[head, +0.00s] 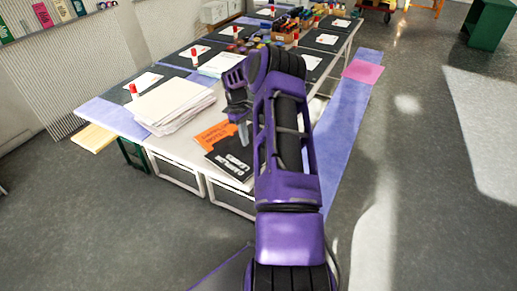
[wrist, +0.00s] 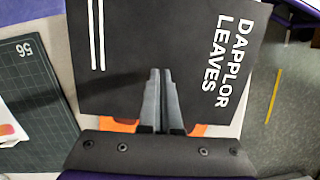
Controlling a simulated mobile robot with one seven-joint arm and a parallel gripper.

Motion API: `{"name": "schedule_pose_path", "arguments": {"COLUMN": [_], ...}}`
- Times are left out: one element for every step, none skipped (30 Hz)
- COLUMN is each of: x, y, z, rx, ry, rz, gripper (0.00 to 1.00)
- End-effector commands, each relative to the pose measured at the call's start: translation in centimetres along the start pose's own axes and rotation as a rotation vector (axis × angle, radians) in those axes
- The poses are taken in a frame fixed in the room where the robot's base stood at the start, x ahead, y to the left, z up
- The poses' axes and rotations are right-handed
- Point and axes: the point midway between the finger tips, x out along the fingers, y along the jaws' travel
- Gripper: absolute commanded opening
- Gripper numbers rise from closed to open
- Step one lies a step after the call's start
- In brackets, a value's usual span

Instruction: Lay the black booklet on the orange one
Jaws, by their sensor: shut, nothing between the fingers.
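The black booklet (head: 235,158), with white lettering reading "DAPPLOR LEAVES" in the wrist view (wrist: 190,40), lies near the front corner of the table. The orange booklet (head: 213,134) is partly covered by it. In the wrist view, orange (wrist: 118,126) peeks out from under the black booklet's edge on both sides of my fingers. My gripper (head: 243,140) is shut and empty, with its fingertips (wrist: 160,72) over the black booklet. I cannot tell whether they touch it. The covered part of the orange booklet is hidden.
A stack of white paper (head: 172,105) stands left of the booklets. Dark cutting mats (head: 320,40) with cards and red-and-white sticks line the table (head: 185,150). Boxes of coloured items (head: 284,43) stand further back. A pink sheet (head: 362,72) lies on the blue strip at right.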

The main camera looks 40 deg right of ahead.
Motion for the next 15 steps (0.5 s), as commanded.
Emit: {"name": "schedule_pose_path", "arguments": {"x": [0.0,0.1,0.2,0.3,0.4,0.5,0.6,0.7,0.8,0.8,0.9,1.0,1.3,1.7,2.0], "y": [0.0,0.0,0.1,0.1,0.1,0.0,0.0,0.1,0.1,0.0,0.0,-0.1,-0.1,-0.1,-0.1], "z": [0.8,1.4,2.1,2.5,3.1,3.7,4.2,4.7,5.3,5.7,6.1,6.6,6.6,6.4,6.3], "rx": [0.0,0.001,0.002,0.002,0.002,0.002,0.001,0.002,0.001,0.001,0.001,0.0,-0.001,-0.001,0.0], "ry": [0.0,-0.001,-0.002,-0.001,-0.001,-0.001,-0.001,-0.002,-0.001,-0.001,-0.001,-0.001,0.0,0.0,0.0], "rz": [-0.001,0.0,0.0,0.0,-0.001,0.0,0.0,0.0,0.001,0.0,0.0,-0.001,-0.001,-0.002,-0.002], "gripper": [0.0,0.0,0.0,0.0,0.0,0.0,0.0,0.0,0.0,0.0,0.0,0.0,0.0,0.0,0.0]}}
